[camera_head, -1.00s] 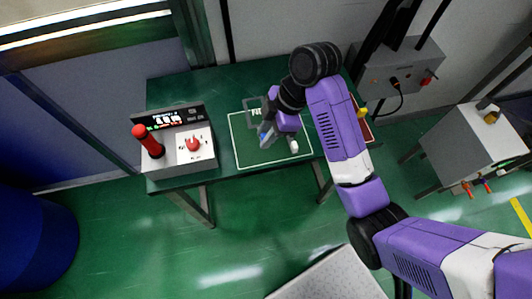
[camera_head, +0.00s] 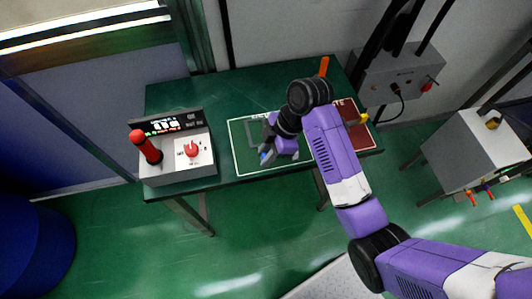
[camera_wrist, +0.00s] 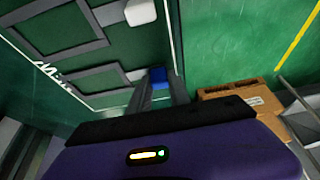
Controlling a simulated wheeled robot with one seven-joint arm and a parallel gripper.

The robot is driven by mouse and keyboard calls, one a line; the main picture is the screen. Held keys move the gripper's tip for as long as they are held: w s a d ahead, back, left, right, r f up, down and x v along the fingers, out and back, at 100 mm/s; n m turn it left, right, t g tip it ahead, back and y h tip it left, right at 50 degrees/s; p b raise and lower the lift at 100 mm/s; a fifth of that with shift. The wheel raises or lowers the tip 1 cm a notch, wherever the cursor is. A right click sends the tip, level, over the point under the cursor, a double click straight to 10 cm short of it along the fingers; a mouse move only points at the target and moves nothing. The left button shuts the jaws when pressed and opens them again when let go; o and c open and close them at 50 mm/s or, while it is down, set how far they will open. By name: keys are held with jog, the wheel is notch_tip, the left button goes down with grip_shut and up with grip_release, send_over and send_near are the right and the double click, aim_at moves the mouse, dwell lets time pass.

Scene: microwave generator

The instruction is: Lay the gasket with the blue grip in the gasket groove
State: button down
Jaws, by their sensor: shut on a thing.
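My gripper (camera_head: 268,154) is over the green mat on the table, its fingers shut on a blue grip (camera_head: 264,155). In the wrist view the blue grip (camera_wrist: 158,76) shows between the fingertips (camera_wrist: 158,88). A grey square frame, the gasket (camera_head: 250,134), extends from it toward the back in the head view. I cannot tell its exact height above the mat. A second grey frame (camera_wrist: 62,42), near a white block (camera_wrist: 140,12), shows in the wrist view. I cannot make out the gasket groove in either view.
The white-outlined green mat (camera_head: 236,150) lies mid-table. Left of it stands a control box (camera_head: 180,168) with a red lever (camera_head: 146,147) and knob. Right of it are a dark red mat (camera_head: 352,135) and an orange upright thing (camera_head: 324,66).

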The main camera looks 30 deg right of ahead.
jog(key=shift+f, duration=0.15)
jog(key=c, duration=1.2)
grip_release()
jog(key=p+v, duration=0.6)
jog(key=v, duration=0.6)
jog(key=shift+p, duration=0.35)
